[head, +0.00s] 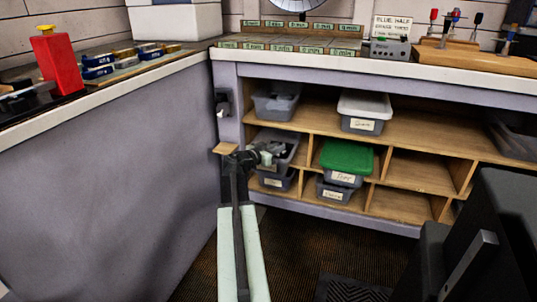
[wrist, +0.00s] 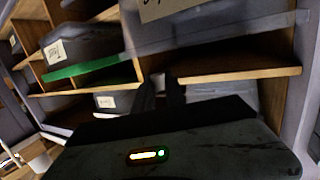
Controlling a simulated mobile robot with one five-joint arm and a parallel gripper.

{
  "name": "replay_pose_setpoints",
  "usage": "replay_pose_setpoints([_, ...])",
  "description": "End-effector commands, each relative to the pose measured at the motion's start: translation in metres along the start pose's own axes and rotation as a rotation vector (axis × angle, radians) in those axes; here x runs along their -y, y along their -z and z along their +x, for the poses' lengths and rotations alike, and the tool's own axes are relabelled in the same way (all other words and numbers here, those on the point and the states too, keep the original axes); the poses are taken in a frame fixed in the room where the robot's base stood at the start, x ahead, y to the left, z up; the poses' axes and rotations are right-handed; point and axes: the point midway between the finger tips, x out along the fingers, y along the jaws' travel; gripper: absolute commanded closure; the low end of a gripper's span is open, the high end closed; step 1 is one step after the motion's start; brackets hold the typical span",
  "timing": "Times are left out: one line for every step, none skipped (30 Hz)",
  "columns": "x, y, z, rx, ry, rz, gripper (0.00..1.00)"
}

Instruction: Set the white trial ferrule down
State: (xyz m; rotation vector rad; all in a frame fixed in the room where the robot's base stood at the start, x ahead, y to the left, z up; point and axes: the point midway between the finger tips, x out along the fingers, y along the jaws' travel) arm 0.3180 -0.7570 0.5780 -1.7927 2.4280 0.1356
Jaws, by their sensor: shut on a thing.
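My arm reaches forward from the bottom of the head view, low in front of the left shelf compartments. My gripper (head: 270,150) is at its far end, in front of a grey bin. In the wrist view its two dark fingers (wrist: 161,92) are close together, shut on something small.
Wooden shelves (head: 410,175) under the bench hold grey bins, one with a green lid (head: 347,157) and one with a white lid (head: 366,105). A small wooden ledge (head: 225,148) juts out left of my gripper. A red box (head: 57,65) stands on the left counter.

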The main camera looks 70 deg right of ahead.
Motion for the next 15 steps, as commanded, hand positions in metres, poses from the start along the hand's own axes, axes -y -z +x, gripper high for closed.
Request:
replay_pose_setpoints([0.004, 0.0, 0.005, 0.0, 0.0, 0.0, 1.0])
replay_pose_setpoints([0.005, 0.0, 0.005, 0.0, 0.001, 0.0, 1.0])
replay_pose_setpoints([0.006, 0.0, 0.006, 0.0, 0.002, 0.0, 1.0])
replay_pose_setpoints([0.006, 0.0, 0.005, 0.0, 0.002, 0.0, 1.0])
replay_pose_setpoints([0.006, 0.0, 0.005, 0.0, 0.003, -0.001, 1.0])
replay_pose_setpoints([0.007, 0.0, 0.005, 0.0, 0.003, -0.001, 1.0])
replay_pose_setpoints([0.008, 0.0, 0.006, 0.0, 0.004, -0.001, 1.0])
replay_pose_setpoints([0.009, 0.0, 0.009, 0.0, 0.003, -0.001, 1.0])
replay_pose_setpoints([0.011, 0.0, 0.013, 0.0, 0.003, 0.0, 1.0])
replay_pose_setpoints([0.014, 0.0, 0.018, 0.0, 0.002, 0.0, 1.0])
replay_pose_setpoints([0.011, -0.011, 0.018, 0.0, 0.0, 0.0, 1.0])
replay_pose_setpoints([0.009, -0.022, 0.02, 0.0, -0.001, 0.0, 1.0])
replay_pose_setpoints([0.008, -0.028, 0.021, 0.0, -0.002, 0.0, 1.0])
replay_pose_setpoints([0.008, -0.033, 0.022, 0.0, -0.003, 0.0, 1.0])
replay_pose_setpoints([0.008, -0.038, 0.023, 0.0, -0.003, 0.0, 1.0])
